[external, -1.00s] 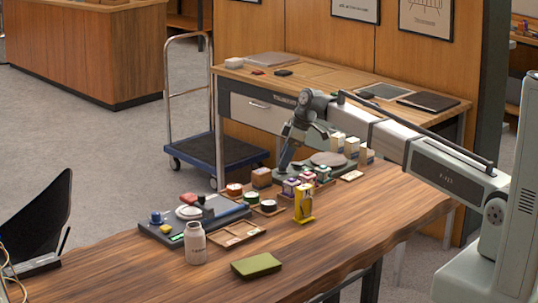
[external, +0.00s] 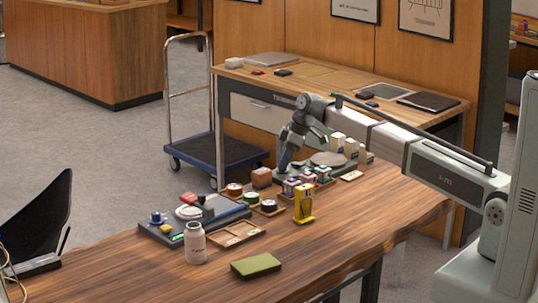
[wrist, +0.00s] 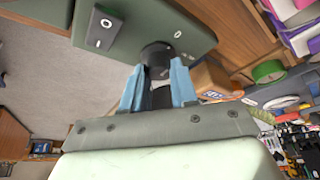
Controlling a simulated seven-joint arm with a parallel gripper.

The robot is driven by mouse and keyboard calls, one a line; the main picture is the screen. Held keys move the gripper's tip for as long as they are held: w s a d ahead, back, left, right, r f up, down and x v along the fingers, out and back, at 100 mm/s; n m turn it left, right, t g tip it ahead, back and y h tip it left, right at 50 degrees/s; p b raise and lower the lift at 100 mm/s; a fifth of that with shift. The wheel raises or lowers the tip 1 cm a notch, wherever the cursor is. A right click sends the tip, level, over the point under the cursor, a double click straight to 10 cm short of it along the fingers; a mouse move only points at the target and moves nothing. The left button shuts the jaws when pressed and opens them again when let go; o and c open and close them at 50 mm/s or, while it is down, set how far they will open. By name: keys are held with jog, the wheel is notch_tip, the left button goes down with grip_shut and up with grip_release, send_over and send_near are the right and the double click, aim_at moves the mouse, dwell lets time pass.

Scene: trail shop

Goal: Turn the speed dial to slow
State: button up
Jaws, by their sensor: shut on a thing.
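The speed dial (wrist: 156,54) is a dark round knob on a grey-green panel (wrist: 190,16) in the wrist view. My gripper (wrist: 157,72) has its two blue fingers on either side of the knob and is shut on it. A small white ring mark shows on the panel to the right of the knob. In the external view my gripper (external: 284,168) points down at the left end of the machine with a round grey plate (external: 328,159). The dial is hidden there, and its setting cannot be read.
A black plate with a switch (wrist: 103,28) sits left of the dial. A brown box (external: 262,177) and several small tins and boxes stand close to my gripper. A yellow dispenser (external: 304,204), white bottle (external: 195,244) and green block (external: 256,265) stand nearer the front. The table's right front is clear.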

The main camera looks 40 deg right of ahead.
grip_shut()
